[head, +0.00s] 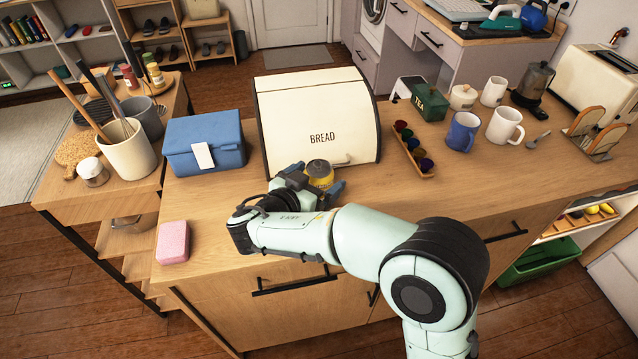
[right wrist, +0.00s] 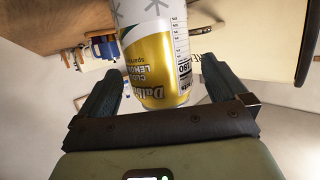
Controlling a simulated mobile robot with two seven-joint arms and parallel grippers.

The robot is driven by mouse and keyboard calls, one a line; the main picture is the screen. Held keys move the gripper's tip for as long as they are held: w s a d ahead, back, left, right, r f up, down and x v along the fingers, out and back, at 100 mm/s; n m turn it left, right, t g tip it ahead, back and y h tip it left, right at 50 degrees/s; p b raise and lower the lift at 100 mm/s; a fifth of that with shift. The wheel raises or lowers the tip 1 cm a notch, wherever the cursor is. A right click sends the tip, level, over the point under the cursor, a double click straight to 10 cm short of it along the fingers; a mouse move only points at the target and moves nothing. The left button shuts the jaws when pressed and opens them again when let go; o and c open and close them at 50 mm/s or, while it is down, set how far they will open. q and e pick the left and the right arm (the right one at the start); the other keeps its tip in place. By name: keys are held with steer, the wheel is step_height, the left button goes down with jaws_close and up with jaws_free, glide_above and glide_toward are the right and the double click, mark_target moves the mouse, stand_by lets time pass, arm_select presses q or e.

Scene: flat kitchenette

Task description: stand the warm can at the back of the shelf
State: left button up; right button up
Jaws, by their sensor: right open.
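A yellow can (head: 319,172) with a dark top stands on the wooden counter, just in front of the bread bin. My right gripper (head: 310,182) is at the can, with its fingers on either side. In the right wrist view the yellow and white can (right wrist: 158,60) fills the space between the open fingers of my right gripper (right wrist: 160,75); its printing is upside down there. The gripper hides the can's lower part in the head view. I cannot tell which shelf is meant or whether the can is warm. My left gripper is out of view.
The cream bread bin (head: 318,118) stands close behind the can. A blue box (head: 204,145) is to its left and a pink sponge (head: 173,242) near the front left. An egg-shaped-pod tray (head: 414,155) and mugs (head: 463,131) stand right. An open compartment (head: 580,222) shows lower right.

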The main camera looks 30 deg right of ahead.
steer(key=x, duration=0.3)
steer(key=shift+w+d, duration=0.1)
steer(key=c, duration=1.4)
steer(key=shift+r, duration=0.15)
step_height(320, 180, up, 20)
steer(key=shift+f+p, duration=0.1)
steer(key=shift+p, duration=0.9)
